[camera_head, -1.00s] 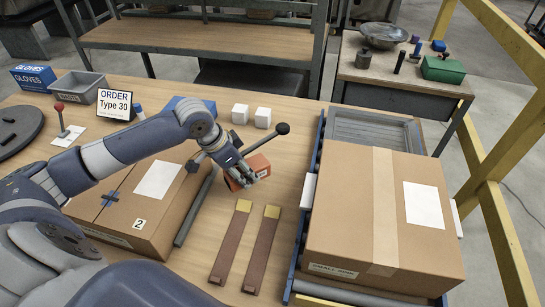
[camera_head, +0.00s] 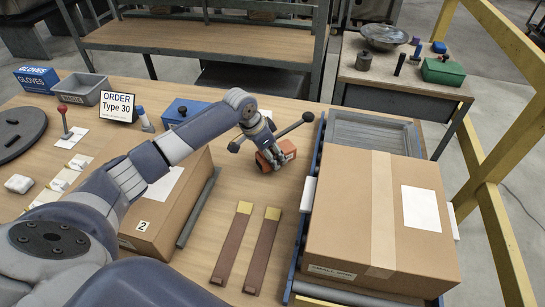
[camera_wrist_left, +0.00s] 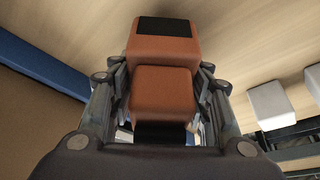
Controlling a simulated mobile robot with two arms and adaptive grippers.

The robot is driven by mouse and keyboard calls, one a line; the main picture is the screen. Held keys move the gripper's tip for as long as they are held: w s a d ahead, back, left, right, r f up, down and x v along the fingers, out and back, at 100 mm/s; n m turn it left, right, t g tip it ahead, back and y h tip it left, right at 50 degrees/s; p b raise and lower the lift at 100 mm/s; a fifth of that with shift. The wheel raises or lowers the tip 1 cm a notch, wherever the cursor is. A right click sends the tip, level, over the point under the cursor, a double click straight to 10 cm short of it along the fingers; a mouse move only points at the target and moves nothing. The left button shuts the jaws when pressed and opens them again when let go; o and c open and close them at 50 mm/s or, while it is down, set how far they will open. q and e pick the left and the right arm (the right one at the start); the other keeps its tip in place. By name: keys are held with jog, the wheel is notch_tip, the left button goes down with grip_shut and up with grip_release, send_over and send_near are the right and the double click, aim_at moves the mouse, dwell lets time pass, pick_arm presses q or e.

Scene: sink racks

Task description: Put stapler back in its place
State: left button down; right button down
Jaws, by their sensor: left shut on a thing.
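My left gripper (camera_head: 270,155) is shut on the orange stapler (camera_head: 285,152), near the back middle of the wooden table. The stapler is a blocky orange body with dark parts. In the left wrist view the stapler (camera_wrist_left: 163,95) sits between the two fingers of the left gripper (camera_wrist_left: 160,105), with a black patch at its far end. I cannot tell whether it touches the table. My right gripper is not in view.
A carton marked 2 (camera_head: 165,205) stands left, partly behind my arm. A large carton (camera_head: 335,215) stands right, near a grey tray (camera_head: 375,133). Two brown strips (camera_head: 232,242) lie in the middle. White blocks (camera_wrist_left: 268,103) show in the left wrist view.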

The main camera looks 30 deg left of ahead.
pick_arm(q)
jog(key=shift+f, duration=0.75)
jog(key=c, duration=0.8)
grip_release()
jog(key=shift+f, duration=0.2)
jog(key=shift+c, duration=0.2)
jog(key=shift+r, duration=0.3)
jog(key=v, duration=1.1)
jog(key=shift+s+a+r, duration=0.1)
jog(key=shift+s+r, duration=0.1)
jog(key=shift+r, duration=0.1)
